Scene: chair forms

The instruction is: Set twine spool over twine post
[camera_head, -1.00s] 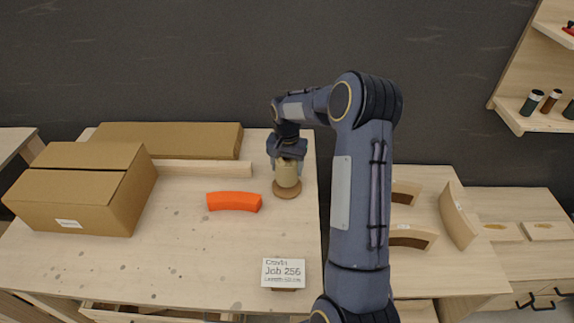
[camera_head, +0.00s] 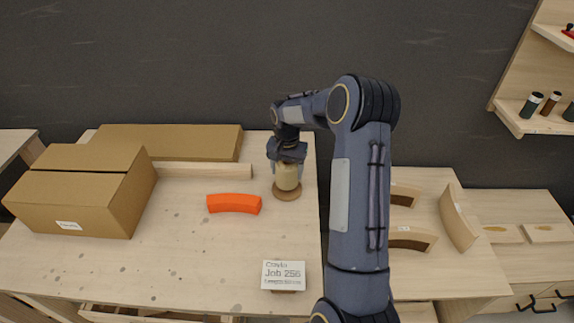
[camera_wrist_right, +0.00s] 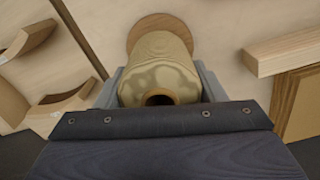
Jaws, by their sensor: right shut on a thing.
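The twine spool (camera_head: 287,177) is a pale tan cylinder near the right edge of the table. My right gripper (camera_head: 287,163) comes from above and is shut on it. In the right wrist view the spool (camera_wrist_right: 158,68) sits between the two fingers, with a dark round hole in its near end. The twine post's round brown base (camera_head: 287,194) lies directly below the spool. The base also shows behind the spool in the right wrist view (camera_wrist_right: 150,23). The post's shaft is hidden, and I cannot tell whether the spool touches the base. My left gripper is out of view.
An orange curved block (camera_head: 234,203) lies left of the spool. Cardboard boxes (camera_head: 75,195) and a wooden bar (camera_head: 203,170) stand farther left and back. A job card (camera_head: 284,274) stands at the front. Curved wooden pieces (camera_head: 458,217) are on the right-hand table.

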